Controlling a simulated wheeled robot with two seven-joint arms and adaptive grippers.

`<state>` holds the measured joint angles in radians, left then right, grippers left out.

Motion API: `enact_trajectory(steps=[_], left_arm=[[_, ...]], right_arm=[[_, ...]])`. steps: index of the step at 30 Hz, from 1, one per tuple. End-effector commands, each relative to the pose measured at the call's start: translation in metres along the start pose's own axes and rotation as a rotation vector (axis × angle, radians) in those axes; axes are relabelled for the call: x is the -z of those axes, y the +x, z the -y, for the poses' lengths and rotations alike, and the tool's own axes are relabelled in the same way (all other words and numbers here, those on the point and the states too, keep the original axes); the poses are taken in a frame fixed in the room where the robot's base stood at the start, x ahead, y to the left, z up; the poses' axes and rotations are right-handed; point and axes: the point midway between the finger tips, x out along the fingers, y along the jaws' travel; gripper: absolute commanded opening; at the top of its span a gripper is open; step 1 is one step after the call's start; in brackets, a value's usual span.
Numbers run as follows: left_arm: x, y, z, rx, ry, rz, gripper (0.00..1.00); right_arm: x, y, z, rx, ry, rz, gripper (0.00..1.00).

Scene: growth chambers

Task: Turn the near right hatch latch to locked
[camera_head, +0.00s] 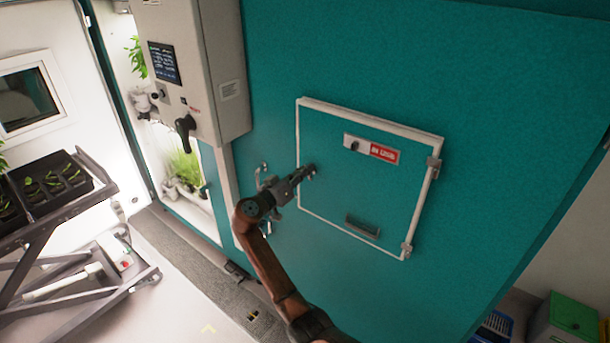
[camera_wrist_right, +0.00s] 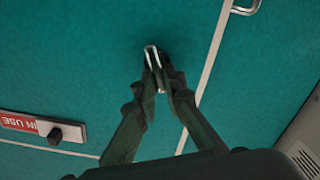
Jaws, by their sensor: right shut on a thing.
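The hatch (camera_head: 375,185) is a teal panel with a white frame, and it sits closed in the teal chamber wall. My right gripper (camera_head: 307,172) is at the left edge of the hatch, where its fingers hide most of the latch. In the right wrist view the gripper (camera_wrist_right: 158,80) is shut on the latch (camera_wrist_right: 151,56), a small pale metal handle whose end shows between the fingertips. The latch's exact angle is hard to read. My left gripper is not in view.
A red "IN USE" sign (camera_head: 384,153) with a black knob (camera_head: 353,146) is on the hatch. Hinges (camera_head: 434,168) are on its right side. A metal handle (camera_head: 262,170) is left of the hatch. A control box (camera_head: 195,65) and a cart with seedling trays (camera_head: 75,205) stand farther left.

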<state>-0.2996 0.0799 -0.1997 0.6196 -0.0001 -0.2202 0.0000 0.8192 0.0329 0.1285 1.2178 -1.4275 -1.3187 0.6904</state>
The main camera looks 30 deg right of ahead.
Motion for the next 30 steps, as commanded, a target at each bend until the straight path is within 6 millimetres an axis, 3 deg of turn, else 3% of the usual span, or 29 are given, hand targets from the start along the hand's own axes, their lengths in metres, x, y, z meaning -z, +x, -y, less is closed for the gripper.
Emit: enact_trajectory(steps=[14,30], left_arm=[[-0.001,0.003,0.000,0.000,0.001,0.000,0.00],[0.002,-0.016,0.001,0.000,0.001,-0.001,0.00]], right_arm=[[0.000,0.000,0.006,-0.002,-0.453,-0.002,0.00],[-0.003,0.000,0.011,-0.002,-0.932,-0.003,0.00]])
